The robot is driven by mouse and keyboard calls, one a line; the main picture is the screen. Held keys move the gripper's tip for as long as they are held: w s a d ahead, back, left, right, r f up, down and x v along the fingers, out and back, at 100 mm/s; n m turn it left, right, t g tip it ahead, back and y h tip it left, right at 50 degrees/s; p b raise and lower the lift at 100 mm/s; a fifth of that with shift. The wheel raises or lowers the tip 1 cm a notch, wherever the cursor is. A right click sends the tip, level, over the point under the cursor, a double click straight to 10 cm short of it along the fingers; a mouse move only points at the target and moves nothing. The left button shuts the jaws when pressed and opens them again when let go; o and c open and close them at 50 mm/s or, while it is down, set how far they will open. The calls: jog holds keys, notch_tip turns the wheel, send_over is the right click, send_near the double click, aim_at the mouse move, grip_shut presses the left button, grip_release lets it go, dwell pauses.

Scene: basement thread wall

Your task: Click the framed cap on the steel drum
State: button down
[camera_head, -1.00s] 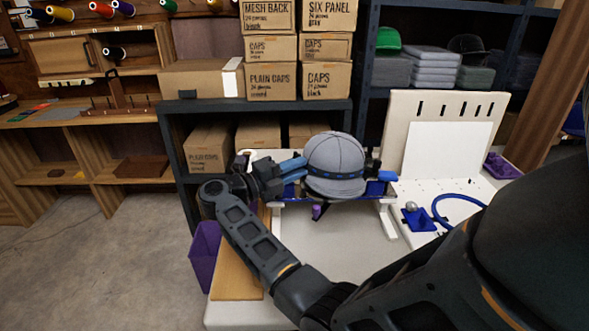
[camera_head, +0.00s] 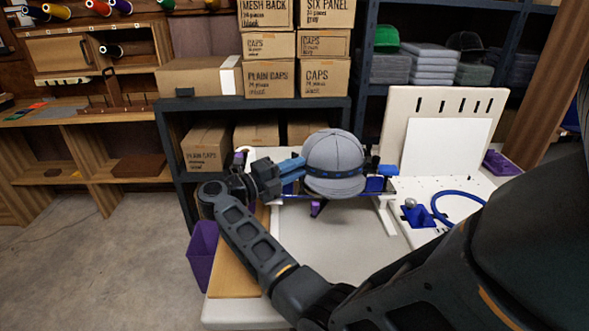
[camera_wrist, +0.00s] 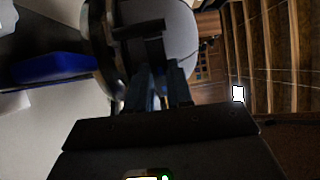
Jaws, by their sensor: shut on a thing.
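The grey cap (camera_head: 333,158) sits at the middle of the head view with a dark blue band of its frame (camera_head: 338,175) around its lower part. My gripper (camera_head: 298,168) reaches in from the left, its blue fingers shut at the cap's left side, on the framed cap. In the wrist view the fingers (camera_wrist: 160,92) meet a dark part of the frame, with the grey cap (camera_wrist: 178,30) beyond. A blue fixture (camera_head: 375,184) on a white stand is right behind the cap. The steel drum is not clearly visible; the cap may hide it. I cannot tell whether the frame is seated.
The white table (camera_head: 325,240) is clear below the cap. A blue clamp-like piece (camera_head: 418,214) and a blue hose lie on the right. A purple bin (camera_head: 203,255) stands at the left edge. Cardboard boxes (camera_head: 270,78) fill the shelf behind.

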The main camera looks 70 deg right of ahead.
jog(key=c, duration=0.9)
grip_release()
jog(key=shift+c, duration=0.2)
jog(key=b+v, duration=0.1)
jog(key=v, duration=0.6)
jog(key=shift+w+a, duration=0.25)
jog(key=shift+a, duration=0.05)
jog(key=shift+s+f, duration=0.1)
